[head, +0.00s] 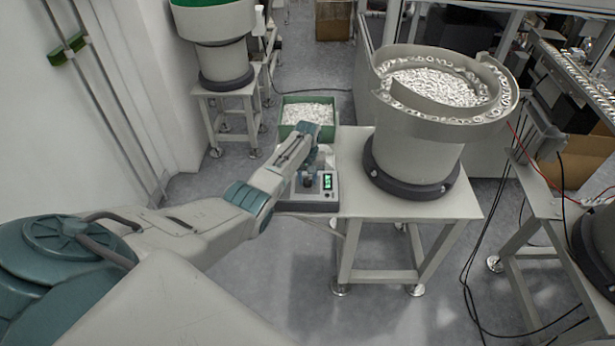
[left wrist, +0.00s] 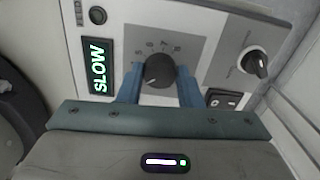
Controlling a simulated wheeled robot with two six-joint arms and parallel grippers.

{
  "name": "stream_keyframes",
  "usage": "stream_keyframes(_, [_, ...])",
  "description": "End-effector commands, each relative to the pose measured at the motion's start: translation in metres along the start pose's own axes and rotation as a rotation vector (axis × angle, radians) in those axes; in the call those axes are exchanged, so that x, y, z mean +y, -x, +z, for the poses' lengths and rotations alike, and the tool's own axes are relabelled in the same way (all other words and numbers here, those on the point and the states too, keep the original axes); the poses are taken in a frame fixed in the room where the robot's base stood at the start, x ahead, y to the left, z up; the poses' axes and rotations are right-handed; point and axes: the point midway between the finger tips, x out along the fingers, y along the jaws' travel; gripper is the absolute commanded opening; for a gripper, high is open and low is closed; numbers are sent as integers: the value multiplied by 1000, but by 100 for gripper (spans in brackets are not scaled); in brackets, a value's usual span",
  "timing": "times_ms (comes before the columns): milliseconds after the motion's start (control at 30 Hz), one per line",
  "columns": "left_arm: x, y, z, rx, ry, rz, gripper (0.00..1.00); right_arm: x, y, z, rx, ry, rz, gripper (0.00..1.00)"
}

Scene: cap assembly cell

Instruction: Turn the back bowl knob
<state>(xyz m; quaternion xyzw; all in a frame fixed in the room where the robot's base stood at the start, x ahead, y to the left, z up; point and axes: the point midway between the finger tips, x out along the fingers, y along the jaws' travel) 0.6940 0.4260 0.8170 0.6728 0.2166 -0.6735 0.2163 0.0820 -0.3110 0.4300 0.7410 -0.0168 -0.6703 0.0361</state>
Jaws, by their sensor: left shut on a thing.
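The control box (head: 322,200) with a green display sits on the left end of the bowl feeder's table. In the left wrist view its panel (left wrist: 200,35) shows a black round knob (left wrist: 160,70) with a dial scale, and a green display (left wrist: 97,66) reading "SLOW". My left gripper (left wrist: 160,82) has its blue fingers on both sides of this knob and is shut on it. In the head view the left gripper (head: 308,180) is over the box and hides part of the panel. My right gripper is not in view.
A smaller knob (left wrist: 255,64) and a rocker switch (left wrist: 222,98) are right of the gripped knob. The bowl feeder (head: 418,150) full of white caps stands right of the box. A green bin (head: 308,132) of white parts is behind it.

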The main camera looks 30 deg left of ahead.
Motion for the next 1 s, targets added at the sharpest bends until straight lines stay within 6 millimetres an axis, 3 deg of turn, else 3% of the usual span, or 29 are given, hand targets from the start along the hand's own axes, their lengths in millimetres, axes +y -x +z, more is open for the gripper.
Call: stream_keyframes(1000, [0,2,-1,4,-939,0,9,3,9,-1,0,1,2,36])
